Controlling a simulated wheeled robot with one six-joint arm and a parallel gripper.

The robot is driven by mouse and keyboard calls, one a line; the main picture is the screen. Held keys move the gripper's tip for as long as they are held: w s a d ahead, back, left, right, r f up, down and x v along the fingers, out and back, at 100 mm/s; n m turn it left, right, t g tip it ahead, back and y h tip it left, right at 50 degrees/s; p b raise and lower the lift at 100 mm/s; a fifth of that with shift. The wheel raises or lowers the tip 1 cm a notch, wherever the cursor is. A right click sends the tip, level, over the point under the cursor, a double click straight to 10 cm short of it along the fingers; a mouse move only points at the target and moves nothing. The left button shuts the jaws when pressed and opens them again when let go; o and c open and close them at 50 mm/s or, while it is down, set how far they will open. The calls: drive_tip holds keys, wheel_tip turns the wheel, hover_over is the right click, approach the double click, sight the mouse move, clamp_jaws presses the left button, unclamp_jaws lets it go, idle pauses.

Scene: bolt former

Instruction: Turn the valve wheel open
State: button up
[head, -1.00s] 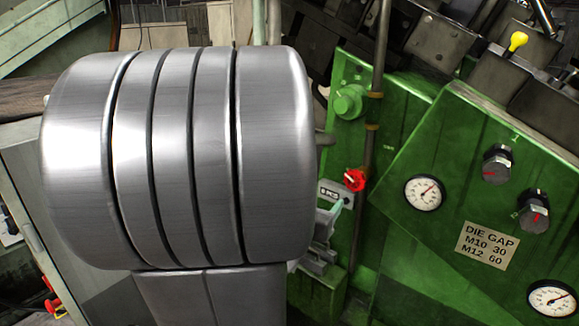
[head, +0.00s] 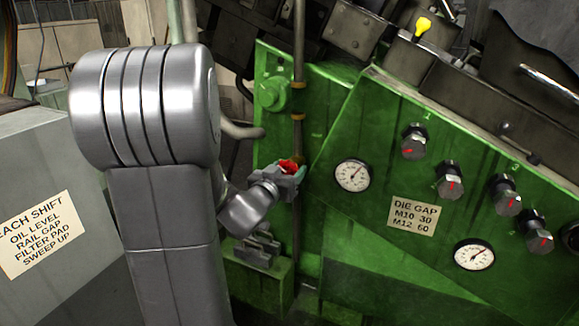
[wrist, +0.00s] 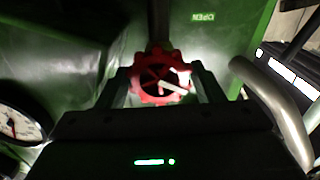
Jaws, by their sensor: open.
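The red valve wheel (head: 288,166) is on the pipe in front of the green machine panel, partly hidden by my gripper in the head view. In the wrist view the wheel (wrist: 159,78) shows its toothed rim and spokes with a pale bar across it. My gripper (wrist: 160,86) is open, with one finger on each side of the wheel. I cannot tell whether the fingers touch the rim. In the head view my gripper (head: 290,174) is at the wheel. An "OPEN" label (wrist: 204,17) appears mirrored or inverted on the panel above the wheel in the wrist view.
A vertical pipe (head: 299,60) runs above the wheel. A green knob (head: 272,94) sits up and left of it. A gauge (head: 352,175) and several black dials (head: 416,141) are on the panel to the right. A bent grey pipe (wrist: 275,100) is close right in the wrist view.

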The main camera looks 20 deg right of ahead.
drive_tip(key=shift+x, duration=0.9)
drive_tip(key=c, duration=0.7)
